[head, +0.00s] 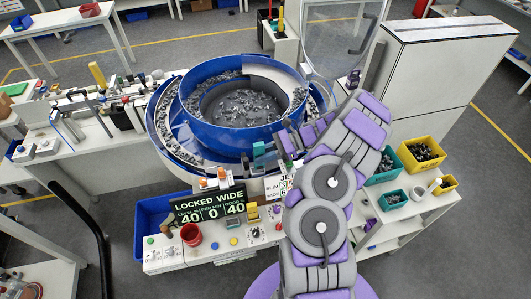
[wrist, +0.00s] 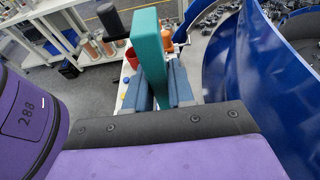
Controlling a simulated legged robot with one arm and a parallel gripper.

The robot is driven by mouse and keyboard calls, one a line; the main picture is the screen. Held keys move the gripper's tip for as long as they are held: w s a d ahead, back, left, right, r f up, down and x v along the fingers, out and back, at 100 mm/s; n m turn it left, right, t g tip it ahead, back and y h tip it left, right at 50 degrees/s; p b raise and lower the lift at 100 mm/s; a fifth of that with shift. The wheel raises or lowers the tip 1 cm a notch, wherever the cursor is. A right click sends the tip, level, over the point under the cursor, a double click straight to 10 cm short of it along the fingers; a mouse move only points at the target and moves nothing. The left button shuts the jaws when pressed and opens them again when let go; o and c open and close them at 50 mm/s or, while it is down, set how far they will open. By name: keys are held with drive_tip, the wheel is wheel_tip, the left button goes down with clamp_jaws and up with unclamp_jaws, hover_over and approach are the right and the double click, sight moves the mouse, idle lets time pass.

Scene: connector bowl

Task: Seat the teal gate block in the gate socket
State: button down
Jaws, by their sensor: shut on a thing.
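The teal gate block (wrist: 149,52) stands upright between the blue-grey fingers of my gripper (wrist: 158,88) in the wrist view. My gripper is shut on it. In the head view the teal block (head: 259,151) shows small at the front right edge of the blue bowl feeder (head: 205,137), with my gripper (head: 266,158) around it. I cannot make out the gate socket in either view. I cannot tell whether the block touches the feeder.
Yellow bin (head: 421,154) and teal bins (head: 393,199) of parts stand at the right. A clear curved guard (head: 342,40) rises behind my arm.

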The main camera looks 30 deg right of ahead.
drive_tip(key=shift+a, duration=0.75)
drive_tip(key=shift+d, duration=0.1)
drive_tip(key=shift+r+p, duration=0.1)
drive_tip(key=shift+p, duration=0.25)
drive_tip(key=shift+d, duration=0.2)
drive_tip(key=shift+a+f, duration=0.2)
drive_tip(key=shift+f, duration=0.45)
drive_tip(key=shift+d+r, duration=0.1)
drive_tip(key=shift+r, duration=0.2)
idle(0.5)
drive_tip(key=shift+d+p, duration=0.2)
drive_tip(key=shift+p, duration=0.35)
idle(1.0)
drive_tip(key=shift+f+b, duration=0.45)
drive_tip(key=shift+f, duration=0.5)
